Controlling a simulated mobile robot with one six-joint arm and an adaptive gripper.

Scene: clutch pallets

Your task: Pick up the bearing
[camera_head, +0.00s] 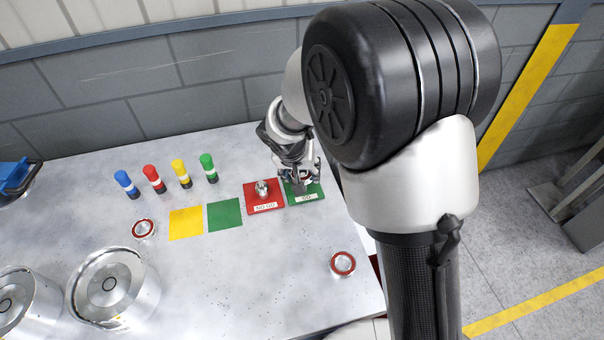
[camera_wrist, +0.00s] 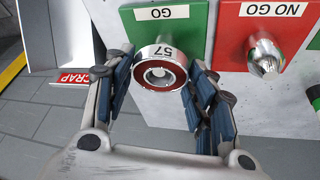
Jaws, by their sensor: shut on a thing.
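The bearing (camera_wrist: 147,89) is a steel ring with a red-brown face and "57" on its rim. In the wrist view it sits between the two blue-padded fingers of my gripper (camera_wrist: 160,84), which is shut on it. It is at the green GO plate (camera_wrist: 200,38). Something grey shows in its bore; I cannot tell whether it is around a gauge pin or just above the plate. In the head view my gripper (camera_head: 301,178) is over the GO plate (camera_head: 316,196) and mostly hides the bearing.
The red NO GO plate (camera_head: 251,190) with a metal plug (camera_head: 262,188) is beside it. Two more red-faced bearings lie at left (camera_head: 144,229) and front right (camera_head: 343,264). Colored gauges (camera_head: 153,178), yellow and green squares and large metal housings (camera_head: 112,285) stand left. A SCRAP label (camera_wrist: 73,78) is near.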

